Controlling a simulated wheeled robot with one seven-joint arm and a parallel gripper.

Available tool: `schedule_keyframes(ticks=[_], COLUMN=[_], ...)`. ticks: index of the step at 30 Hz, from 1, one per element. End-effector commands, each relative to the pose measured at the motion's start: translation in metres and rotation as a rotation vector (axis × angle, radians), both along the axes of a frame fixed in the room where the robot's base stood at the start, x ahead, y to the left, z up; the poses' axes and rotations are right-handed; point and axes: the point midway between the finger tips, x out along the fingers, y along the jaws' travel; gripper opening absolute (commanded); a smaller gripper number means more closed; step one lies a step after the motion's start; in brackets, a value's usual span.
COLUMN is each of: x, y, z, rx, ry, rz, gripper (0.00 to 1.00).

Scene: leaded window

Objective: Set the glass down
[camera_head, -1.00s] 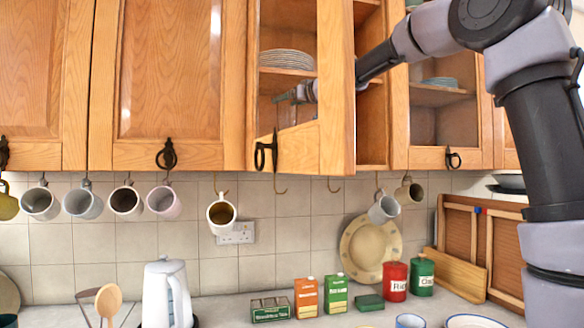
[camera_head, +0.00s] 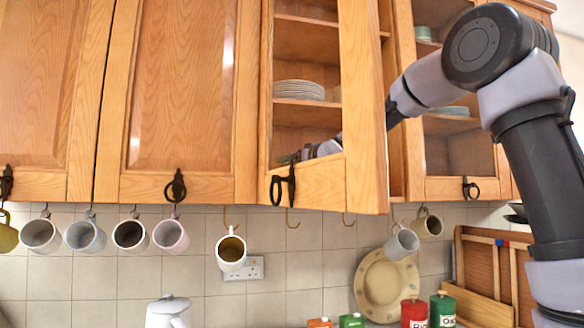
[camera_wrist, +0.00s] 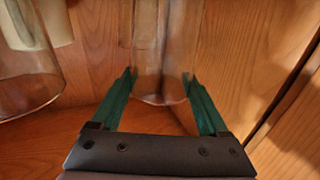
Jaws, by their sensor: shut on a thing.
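My gripper (camera_wrist: 158,76) has green fingers, shut on a clear glass (camera_wrist: 160,88) in the wrist view. The glass looks upright, with its base low between the fingers inside a wooden cupboard. I cannot tell whether its base touches the wooden shelf (camera_wrist: 75,130). In the head view my gripper (camera_head: 296,156) shows through the glazed open door, low in the cupboard below the plate shelf. The held glass cannot be made out there.
Another clear glass (camera_wrist: 28,75) stands close by on the left in the wrist view. Wooden walls are behind and right. In the head view, stacked plates (camera_head: 298,90) sit on the shelf above, and the open cupboard door (camera_head: 364,110) is beside my arm.

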Motion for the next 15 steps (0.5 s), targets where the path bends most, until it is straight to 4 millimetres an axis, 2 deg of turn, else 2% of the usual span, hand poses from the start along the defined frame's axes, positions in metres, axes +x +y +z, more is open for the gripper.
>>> schedule_keyframes(ticks=[3, 14, 15], x=[-0.0004, -0.0002, -0.0002], y=[0.0007, 0.0001, 0.0001], z=[-0.0126, -0.016, -0.0173], rx=[0.001, 0.001, 0.001], ry=[0.001, -0.001, 0.001], rz=[0.001, 0.0, 0.0], gripper=[0.0, 0.0, 0.82])
